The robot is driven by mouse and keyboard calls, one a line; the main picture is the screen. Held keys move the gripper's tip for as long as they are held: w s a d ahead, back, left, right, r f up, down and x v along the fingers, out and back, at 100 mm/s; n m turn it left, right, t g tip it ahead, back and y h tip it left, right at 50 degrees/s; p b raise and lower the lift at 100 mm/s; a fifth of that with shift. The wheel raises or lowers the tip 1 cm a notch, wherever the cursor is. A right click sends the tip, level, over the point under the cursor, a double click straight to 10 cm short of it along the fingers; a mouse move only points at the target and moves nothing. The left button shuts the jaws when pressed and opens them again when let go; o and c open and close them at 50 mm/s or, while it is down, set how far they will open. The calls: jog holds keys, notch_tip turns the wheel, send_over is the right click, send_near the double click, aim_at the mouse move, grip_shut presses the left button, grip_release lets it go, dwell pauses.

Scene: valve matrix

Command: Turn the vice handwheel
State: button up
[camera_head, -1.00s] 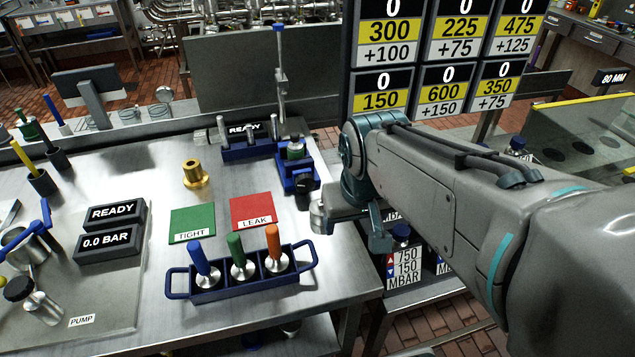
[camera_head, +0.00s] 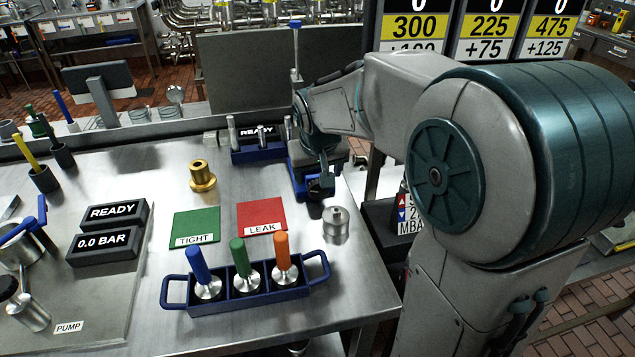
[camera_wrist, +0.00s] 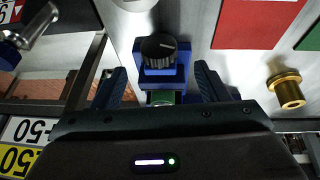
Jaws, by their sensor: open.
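The blue vice (camera_head: 305,178) stands near the right edge of the steel table, partly covered by my arm in the head view. Its black handwheel (camera_wrist: 159,49) faces up in the wrist view, above the blue vice body (camera_wrist: 161,76). A green piece (camera_wrist: 163,98) shows in the vice, partly hidden by my gripper. My gripper (camera_wrist: 162,76) is open, with one finger on each side of the vice body, apart from it. The handwheel lies just beyond the fingertips in the picture, not between them. In the head view my gripper (camera_head: 324,165) is over the vice.
A steel cylinder (camera_head: 336,227) stands near the vice at the table's right edge. The red LEAK mat (camera_head: 261,217), green TIGHT mat (camera_head: 196,227) and brass fitting (camera_head: 202,176) lie left. A blue rack (camera_head: 248,297) with three coloured-handled pieces stands in front.

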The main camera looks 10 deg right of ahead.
aim_at(318, 183)
jog(key=x, duration=0.6)
jog(key=shift+f, duration=0.2)
jog(key=shift+c, duration=0.3)
jog(key=shift+d, duration=0.1)
jog(key=c, duration=0.9)
jog(key=shift+d, duration=0.1)
jog(key=shift+c, duration=0.2)
jog(key=shift+r, duration=0.1)
